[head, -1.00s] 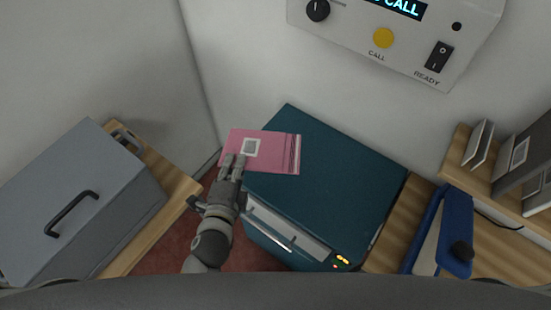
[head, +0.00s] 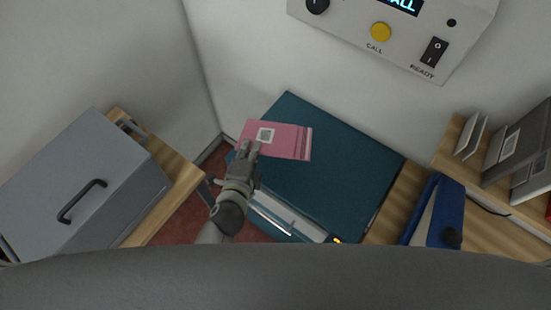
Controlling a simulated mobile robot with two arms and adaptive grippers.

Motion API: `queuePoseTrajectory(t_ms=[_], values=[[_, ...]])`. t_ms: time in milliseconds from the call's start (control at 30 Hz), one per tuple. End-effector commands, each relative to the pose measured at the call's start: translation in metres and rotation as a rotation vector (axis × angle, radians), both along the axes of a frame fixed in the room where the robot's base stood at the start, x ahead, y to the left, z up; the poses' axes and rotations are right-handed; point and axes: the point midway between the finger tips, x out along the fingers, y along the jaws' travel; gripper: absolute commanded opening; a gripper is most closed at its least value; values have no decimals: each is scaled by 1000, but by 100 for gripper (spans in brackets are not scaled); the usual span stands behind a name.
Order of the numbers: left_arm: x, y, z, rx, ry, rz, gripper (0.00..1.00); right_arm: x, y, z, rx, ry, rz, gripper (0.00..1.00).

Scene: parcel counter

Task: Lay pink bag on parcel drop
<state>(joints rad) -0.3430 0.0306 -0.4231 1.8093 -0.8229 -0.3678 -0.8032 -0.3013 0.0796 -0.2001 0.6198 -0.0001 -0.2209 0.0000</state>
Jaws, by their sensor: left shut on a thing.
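The pink bag (head: 287,139) is a flat pink packet with a white label. My left gripper (head: 251,148) is shut on its near left edge. The bag is over the left back part of the teal parcel drop (head: 335,170), a box with a flat top and a pale slot on its front. I cannot tell whether the bag touches the top or hovers just above it. My right gripper is not in view.
A grey case with a black handle (head: 82,200) stands on the wooden counter at left. A blue binder-like object (head: 436,212) and grey upright parcels (head: 515,145) are at right. A control panel (head: 410,38) is on the wall behind. The teal top's right half is clear.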

Motion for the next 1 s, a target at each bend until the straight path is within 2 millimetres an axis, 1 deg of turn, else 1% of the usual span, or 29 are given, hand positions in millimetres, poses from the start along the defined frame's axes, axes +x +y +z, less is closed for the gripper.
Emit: queuePoseTrajectory(t_ms=[33,500,700,967,1000], values=[[0,0,-11,-1,-1,0,0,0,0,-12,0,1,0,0],[0,0,-62,-1,0,0,0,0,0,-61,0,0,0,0],[0,0,-71,-1,-1,1,0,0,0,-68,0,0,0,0],[0,0,-70,0,-1,1,0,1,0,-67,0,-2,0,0],[0,0,-70,0,0,1,15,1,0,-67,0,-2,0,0]])
